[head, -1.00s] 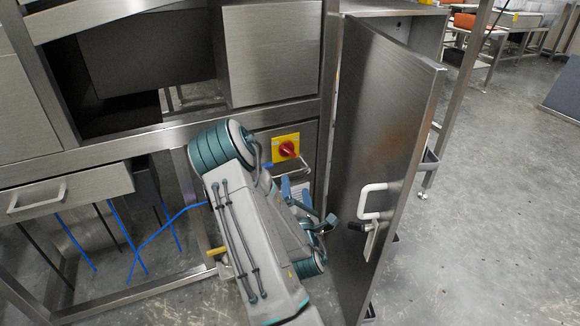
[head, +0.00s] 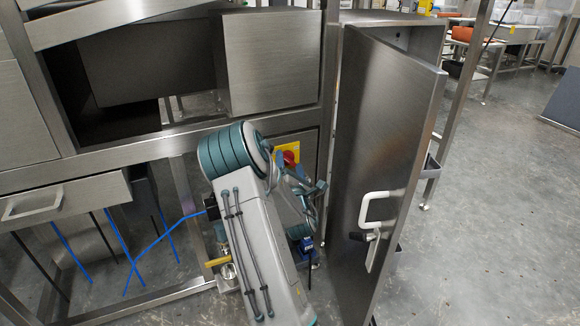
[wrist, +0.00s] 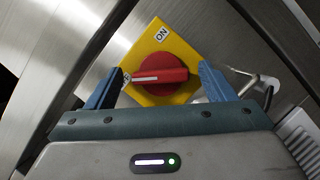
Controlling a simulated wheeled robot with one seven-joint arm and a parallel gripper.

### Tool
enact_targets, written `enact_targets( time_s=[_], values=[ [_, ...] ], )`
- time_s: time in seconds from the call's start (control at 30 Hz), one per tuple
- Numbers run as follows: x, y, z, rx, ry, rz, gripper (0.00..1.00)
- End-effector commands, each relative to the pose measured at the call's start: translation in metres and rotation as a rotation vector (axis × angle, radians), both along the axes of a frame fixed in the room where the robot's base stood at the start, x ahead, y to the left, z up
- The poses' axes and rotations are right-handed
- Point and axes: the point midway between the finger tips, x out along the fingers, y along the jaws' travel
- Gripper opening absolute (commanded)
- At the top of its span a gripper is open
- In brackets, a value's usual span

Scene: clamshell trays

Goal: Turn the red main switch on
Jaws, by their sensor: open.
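The red main switch (wrist: 160,74) is a rotary knob on a yellow plate (wrist: 158,38). In the wrist view its white pointer line lies across the knob and points left, toward a label partly hidden by the left finger. The "ON" label sits at the plate's upper corner. My gripper (wrist: 157,88) is open, with one blue finger on each side of the knob; I cannot tell whether they touch it. In the head view the switch (head: 291,154) shows only partly behind my arm, on the steel panel.
An open steel cabinet door (head: 385,150) with a white handle (head: 377,208) stands close to the right of my arm. A drawer (head: 45,200) is at the left.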

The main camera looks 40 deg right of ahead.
Motion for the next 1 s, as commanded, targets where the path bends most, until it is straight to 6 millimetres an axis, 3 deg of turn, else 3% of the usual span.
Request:
enact_targets(
  time_s=[0.27,0.43,0.47,0.77,1.0],
  values=[
    [0.0017,-0.0010,0.0007,0.000,0.000,0.000,0.76],
    [0.0016,-0.0009,0.0007,0.000,0.000,0.000,0.35],
    [0.0016,-0.0009,0.0007,0.000,0.000,0.000,0.32],
    [0.0015,-0.0005,0.0007,0.023,-0.006,0.001,0.32],
    [0.0015,-0.0003,0.0008,0.138,-0.034,-0.001,0.32]
  ],
)
